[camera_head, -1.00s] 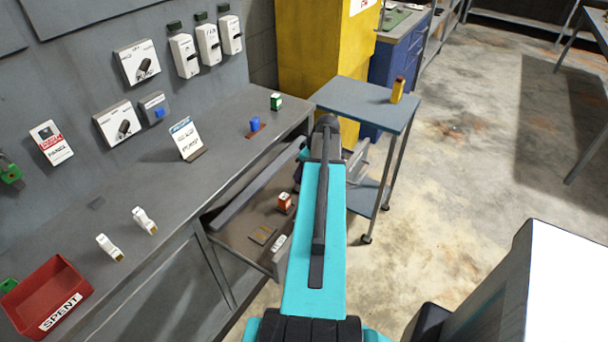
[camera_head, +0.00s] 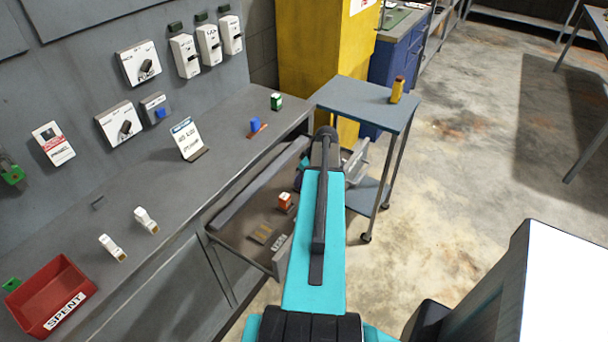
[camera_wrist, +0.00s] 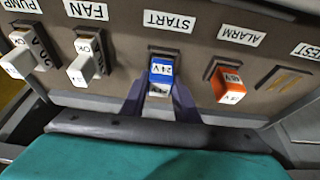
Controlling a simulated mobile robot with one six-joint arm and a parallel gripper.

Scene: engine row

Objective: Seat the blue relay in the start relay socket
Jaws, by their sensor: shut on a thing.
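In the wrist view my gripper (camera_wrist: 160,92) is shut on the blue relay (camera_wrist: 162,72), one finger on each side. The relay has a blue body with a white 24 V label and a pale end towards me. It is at the start relay socket (camera_wrist: 163,50), under the START label (camera_wrist: 169,21). The socket's dark rim shows above the relay. I cannot tell how deep the relay sits. In the head view my arm hides the gripper and the relay.
An orange relay (camera_wrist: 230,86) is at ALARM, close on the right. White relays stand at FAN (camera_wrist: 85,68) and PUMP (camera_wrist: 22,58) on the left. The TEST socket (camera_wrist: 287,80) is empty. A red SPENT bin (camera_head: 50,295) and a blue-topped trolley (camera_head: 362,97) stand nearby.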

